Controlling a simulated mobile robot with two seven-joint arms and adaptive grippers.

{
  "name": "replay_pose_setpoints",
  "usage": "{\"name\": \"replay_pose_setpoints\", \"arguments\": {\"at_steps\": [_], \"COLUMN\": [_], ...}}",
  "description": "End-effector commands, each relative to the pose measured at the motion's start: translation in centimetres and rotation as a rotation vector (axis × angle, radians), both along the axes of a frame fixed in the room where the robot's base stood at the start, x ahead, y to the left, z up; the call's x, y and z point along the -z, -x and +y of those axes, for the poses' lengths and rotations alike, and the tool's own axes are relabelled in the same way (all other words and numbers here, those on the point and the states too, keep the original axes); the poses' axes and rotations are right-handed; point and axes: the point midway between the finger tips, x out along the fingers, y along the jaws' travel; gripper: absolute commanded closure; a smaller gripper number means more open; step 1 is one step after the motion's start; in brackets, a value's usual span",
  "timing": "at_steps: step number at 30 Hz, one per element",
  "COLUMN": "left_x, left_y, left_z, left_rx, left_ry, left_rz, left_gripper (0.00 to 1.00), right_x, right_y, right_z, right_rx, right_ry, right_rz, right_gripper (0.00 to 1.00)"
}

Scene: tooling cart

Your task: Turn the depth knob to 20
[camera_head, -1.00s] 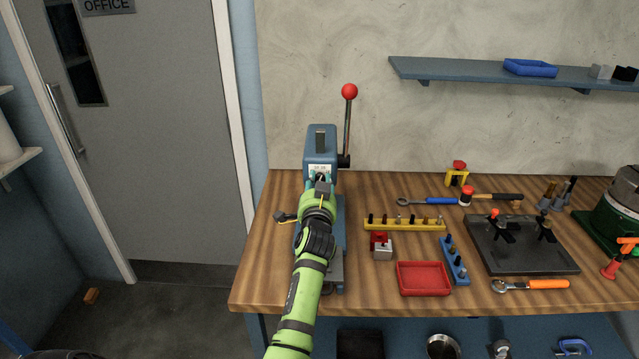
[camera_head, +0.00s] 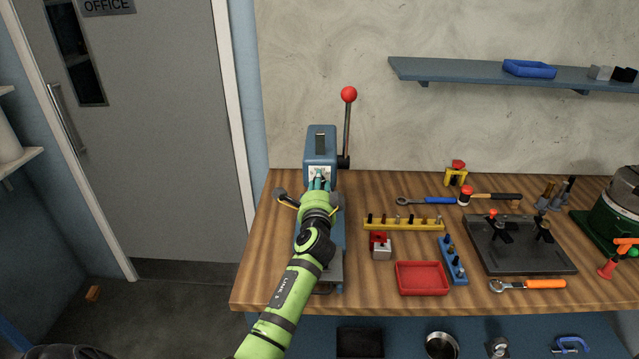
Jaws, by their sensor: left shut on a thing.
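A blue press (camera_head: 318,140) with a red-balled lever (camera_head: 348,95) stands at the left end of the wooden bench. A white dial plate (camera_head: 320,170) is on its front; its marks are too small to read. My left gripper (camera_head: 319,181), on the green arm, is up against this plate and shut on the depth knob, which its fingers mostly hide. I cannot read the knob's setting. My right gripper is not in view.
On the wooden bench (camera_head: 380,283), a red tray (camera_head: 422,278), a yellow rack (camera_head: 403,224), a blue rack (camera_head: 452,261) and a small red-and-grey block (camera_head: 381,246) lie right of the press. A dark fixture plate (camera_head: 520,255) is farther right.

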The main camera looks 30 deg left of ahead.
Motion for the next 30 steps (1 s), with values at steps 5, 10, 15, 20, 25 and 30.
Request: {"name": "replay_pose_setpoints", "arguments": {"at_steps": [5, 10, 15, 20, 25, 30], "left_x": [-1.06, -1.05, -1.03, -1.03, -0.85, -0.53], "left_y": [-0.06, -0.04, -0.04, -0.03, -0.03, -0.03], "left_z": [0.41, 0.44, 0.45, 0.46, 0.38, 0.22], "left_rx": [-0.005, -0.006, -0.007, -0.007, -0.006, -0.003], "left_ry": [-0.049, -0.063, -0.064, -0.064, -0.061, -0.057], "left_rz": [0.008, 0.016, 0.017, 0.017, 0.020, 0.024], "left_gripper": [1.00, 1.00, 1.00, 1.00, 0.46, 0.46], "right_x": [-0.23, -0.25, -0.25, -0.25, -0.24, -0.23], "right_y": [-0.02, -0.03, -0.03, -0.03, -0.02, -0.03], "right_z": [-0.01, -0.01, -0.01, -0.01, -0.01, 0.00], "right_rx": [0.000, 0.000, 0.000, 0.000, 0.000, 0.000], "right_ry": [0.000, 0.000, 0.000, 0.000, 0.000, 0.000], "right_rz": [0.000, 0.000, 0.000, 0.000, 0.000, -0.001], "right_gripper": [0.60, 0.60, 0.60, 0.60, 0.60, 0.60]}}
